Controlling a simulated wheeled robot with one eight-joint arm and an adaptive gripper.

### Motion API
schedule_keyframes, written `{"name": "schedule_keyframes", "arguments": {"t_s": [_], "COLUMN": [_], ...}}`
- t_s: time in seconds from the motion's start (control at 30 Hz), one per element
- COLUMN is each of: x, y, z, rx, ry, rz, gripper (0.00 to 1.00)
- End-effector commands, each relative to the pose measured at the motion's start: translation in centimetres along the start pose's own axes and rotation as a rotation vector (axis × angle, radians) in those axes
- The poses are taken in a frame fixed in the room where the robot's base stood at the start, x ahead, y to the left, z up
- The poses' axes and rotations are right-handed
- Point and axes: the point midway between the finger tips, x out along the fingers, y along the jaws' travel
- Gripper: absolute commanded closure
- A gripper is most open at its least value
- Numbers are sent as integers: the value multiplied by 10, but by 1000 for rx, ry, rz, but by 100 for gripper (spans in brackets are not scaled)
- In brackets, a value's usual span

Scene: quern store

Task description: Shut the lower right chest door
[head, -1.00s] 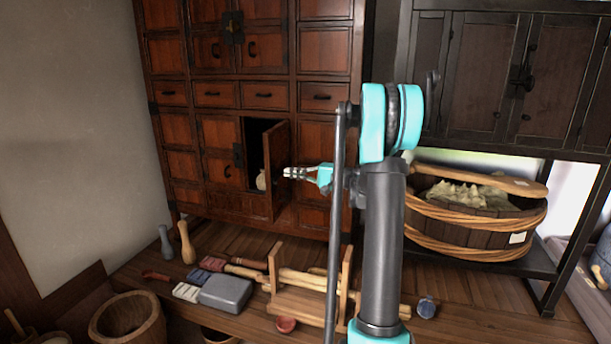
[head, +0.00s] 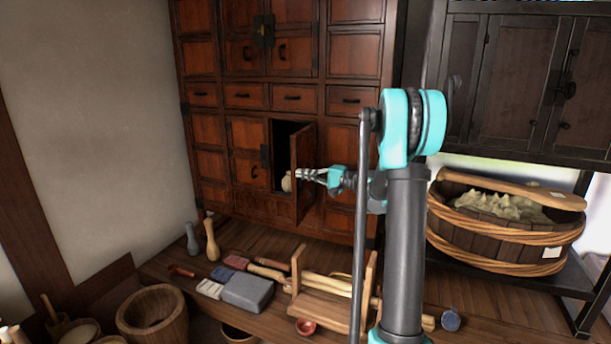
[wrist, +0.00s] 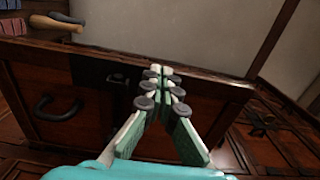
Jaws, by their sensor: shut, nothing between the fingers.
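The reddish-brown wooden chest (head: 355,152) stands against the back wall. Its lower right door (head: 303,172) is hinged on its right side and stands ajar, swung out toward me. A dark gap shows between it and the lower left door (head: 250,153), which is shut. A pale, rounded object (head: 287,182) shows in the opening. My gripper (head: 299,174) is shut and empty, with its fingertips at the open door from the right; I cannot tell whether they touch. In the wrist view my gripper (wrist: 162,72) has its fingertips close together over a dark wooden panel.
A grey block (head: 248,292), a wooden stand (head: 325,305) and wooden tools lie on the low platform before the chest. A mortar-like tub (head: 152,318) is at the lower left. A rope-bound tub (head: 500,240) sits on the dark shelf to the right.

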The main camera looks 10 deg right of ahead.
Motion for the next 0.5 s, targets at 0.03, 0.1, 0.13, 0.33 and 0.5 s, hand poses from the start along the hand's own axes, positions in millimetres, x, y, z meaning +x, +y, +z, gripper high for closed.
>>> {"name": "schedule_keyframes", "arguments": {"t_s": [0.03, 0.1, 0.13, 0.33, 0.5], "x": [5, 12, 16, 48, 78], "y": [0, 0, 0, 0, 0], "z": [2, 4, 4, 6, -1], "rx": [0, 0, 0, 0, 0], "ry": [12, 41, 56, 188, 245], "rz": [0, 0, 0, 0, 0], "gripper": [100, 100, 100, 100, 100]}}
